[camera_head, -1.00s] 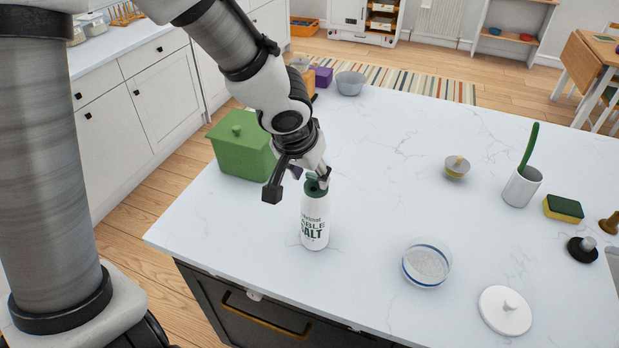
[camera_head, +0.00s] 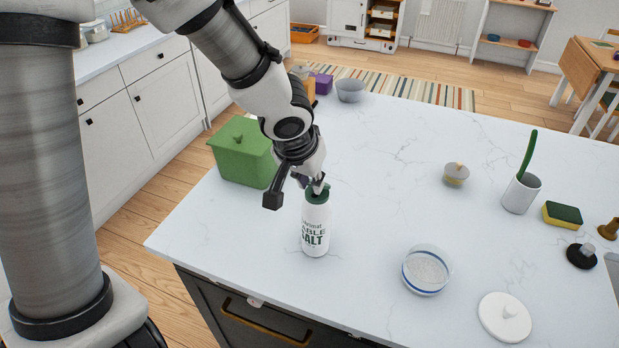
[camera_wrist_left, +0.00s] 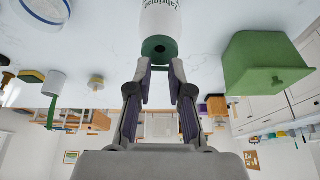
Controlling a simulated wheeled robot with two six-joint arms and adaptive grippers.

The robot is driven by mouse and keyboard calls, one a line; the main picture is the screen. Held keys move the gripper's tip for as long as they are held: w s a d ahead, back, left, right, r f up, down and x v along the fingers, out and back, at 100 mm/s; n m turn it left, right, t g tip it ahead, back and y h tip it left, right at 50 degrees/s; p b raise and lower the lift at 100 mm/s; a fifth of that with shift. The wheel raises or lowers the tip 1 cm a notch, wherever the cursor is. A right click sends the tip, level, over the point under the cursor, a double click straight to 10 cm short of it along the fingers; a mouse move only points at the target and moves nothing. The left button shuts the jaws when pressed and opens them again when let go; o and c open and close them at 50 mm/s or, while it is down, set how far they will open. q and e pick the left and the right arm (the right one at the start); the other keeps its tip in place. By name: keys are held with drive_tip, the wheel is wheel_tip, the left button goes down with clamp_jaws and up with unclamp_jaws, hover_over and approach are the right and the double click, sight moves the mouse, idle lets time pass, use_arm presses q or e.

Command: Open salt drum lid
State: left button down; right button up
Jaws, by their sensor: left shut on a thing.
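Whether the flip part is raised is hidden. My right gripper is not in view.
A green lidded box (camera_head: 242,150) stands left of the drum. A glass bowl (camera_head: 427,270) and a white lid (camera_head: 505,317) lie to the right. A white cup with a green brush (camera_head: 521,193) and a sponge (camera_head: 562,215) are farther right. The counter's middle is clear.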

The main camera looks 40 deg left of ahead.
use_arm(q)
drive_tip(key=w+r+g+p, duration=0.1)
drive_tip(key=p, duration=0.3)
drive_tip(key=r+g+p, duration=0.1)
drive_tip(key=g+p, duration=0.1)
drive_tip(key=p, duration=0.2)
drive_tip(key=shift+w+a, duration=0.15)
drive_tip(key=shift+w, duration=0.2)
drive_tip(key=shift+w+g+h+p, duration=0.3)
drive_tip(key=shift+w+g+p, duration=0.1)
drive_tip(key=shift+p, duration=0.2)
drive_tip(key=shift+w+a+g, duration=0.1)
drive_tip(key=shift+w+g, duration=0.15)
drive_tip(key=shift+g, duration=0.25)
drive_tip(key=shift+w+g, duration=0.6)
drive_tip(key=shift+g, duration=0.3)
drive_tip(key=shift+w+a+g+h, duration=0.15)
drive_tip(key=shift+w+g+h, duration=0.15)
drive_tip(key=shift+w+g, duration=0.75)
drive_tip(key=shift+w+a+f+g, duration=0.1)
drive_tip(key=shift+w+g, duration=0.3)
drive_tip(key=shift+g, duration=0.5)
drive_tip(key=shift+w+a+f+g, duration=0.1)
drive_tip(key=shift+w+g, duration=0.3)
drive_tip(key=shift+g, duration=0.45)
